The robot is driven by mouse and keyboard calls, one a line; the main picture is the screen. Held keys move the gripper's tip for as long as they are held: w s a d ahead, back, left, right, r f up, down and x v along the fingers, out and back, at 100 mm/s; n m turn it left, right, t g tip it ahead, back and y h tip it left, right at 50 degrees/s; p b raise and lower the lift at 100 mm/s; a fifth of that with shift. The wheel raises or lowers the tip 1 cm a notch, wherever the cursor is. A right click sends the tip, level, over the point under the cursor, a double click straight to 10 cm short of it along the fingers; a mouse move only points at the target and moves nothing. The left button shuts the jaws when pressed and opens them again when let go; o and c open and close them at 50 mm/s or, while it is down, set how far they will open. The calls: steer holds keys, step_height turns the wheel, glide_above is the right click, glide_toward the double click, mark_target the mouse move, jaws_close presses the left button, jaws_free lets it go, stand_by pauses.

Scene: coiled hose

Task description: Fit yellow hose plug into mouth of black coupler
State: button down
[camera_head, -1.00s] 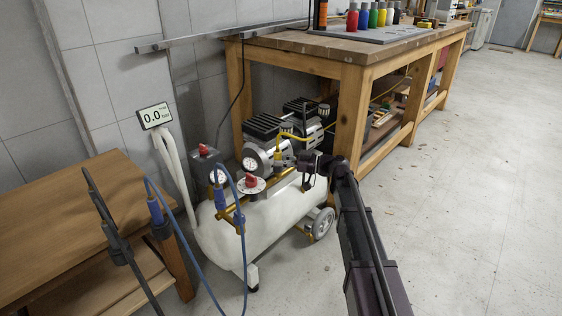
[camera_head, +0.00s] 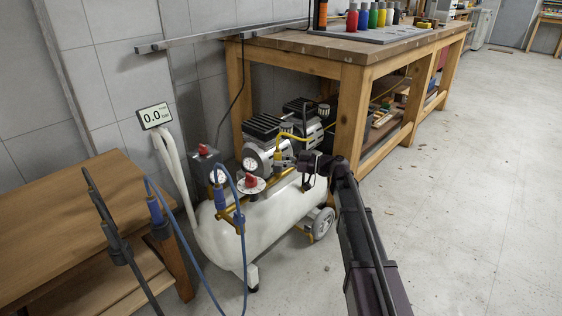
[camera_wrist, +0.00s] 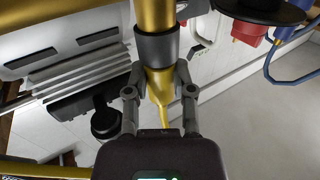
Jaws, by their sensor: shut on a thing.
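My gripper (camera_wrist: 160,98) is shut on the yellow hose plug (camera_wrist: 159,86), which shows between its two grey fingers in the wrist view. Just ahead of the fingertips is a black collar (camera_wrist: 158,47), apparently the black coupler, with a gold tube (camera_wrist: 154,14) beyond it. The plug's upper end meets or overlaps the collar and is in line with it; I cannot tell how deep it sits. In the head view my gripper (camera_head: 292,161) is above the white tank, by a curved yellow hose (camera_head: 291,136).
The white compressor tank (camera_head: 267,217) has gauges, red knobs and a blue hose (camera_head: 205,285). A wooden bench (camera_head: 352,84) is close behind my arm; a low wooden table (camera_head: 60,215) is at left. The floor at right is clear.

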steer(key=shift+c, duration=2)
jaws_free()
steer(key=shift+d, duration=0.2)
steer(key=s+d, duration=0.1)
steer(key=d, duration=1)
steer(key=shift+s+d, duration=0.3)
steer(key=shift+s, duration=0.05)
